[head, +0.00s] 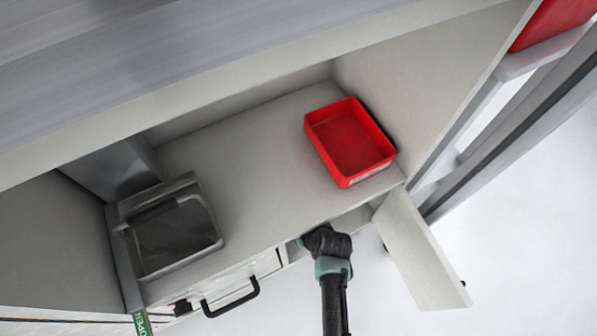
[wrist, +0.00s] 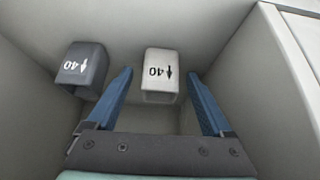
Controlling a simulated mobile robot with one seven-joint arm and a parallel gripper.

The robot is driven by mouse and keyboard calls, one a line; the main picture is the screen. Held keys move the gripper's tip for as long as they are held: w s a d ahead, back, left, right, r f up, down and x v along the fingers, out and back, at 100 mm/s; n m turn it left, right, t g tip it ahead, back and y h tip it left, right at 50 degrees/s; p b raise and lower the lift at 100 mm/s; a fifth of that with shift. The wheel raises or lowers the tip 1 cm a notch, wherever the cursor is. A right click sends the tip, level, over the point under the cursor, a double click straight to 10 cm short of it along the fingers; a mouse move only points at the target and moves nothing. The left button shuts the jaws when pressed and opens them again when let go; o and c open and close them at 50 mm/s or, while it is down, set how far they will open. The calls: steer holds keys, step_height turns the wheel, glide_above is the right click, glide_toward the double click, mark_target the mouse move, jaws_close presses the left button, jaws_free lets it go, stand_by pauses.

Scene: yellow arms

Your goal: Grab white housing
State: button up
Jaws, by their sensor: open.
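The white housing (wrist: 160,73) is a small pale block marked with 40 and an arrow. It sits ahead of my gripper (wrist: 159,83) in the wrist view, between the lines of the two blue fingers. The fingers are open, one on each side of the near part of the housing, and nothing is held. In the head view my arm reaches into an opening under the shelf, so the fingers and the housing are hidden there.
A dark grey housing (wrist: 84,68) with the same marking stands left of the white one, close to the left finger. Pale compartment walls rise at both sides. In the head view, a red bin (head: 350,142) and a metal container (head: 170,228) sit on the shelf above. An open door (head: 418,252) hangs to the right.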

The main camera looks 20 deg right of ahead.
steer(key=shift+w+f, duration=0.35)
steer(key=shift+f, duration=0.25)
steer(key=shift+r, duration=0.1)
jaws_close()
steer(key=shift+r+p, duration=0.2)
steer(key=shift+p, duration=0.15)
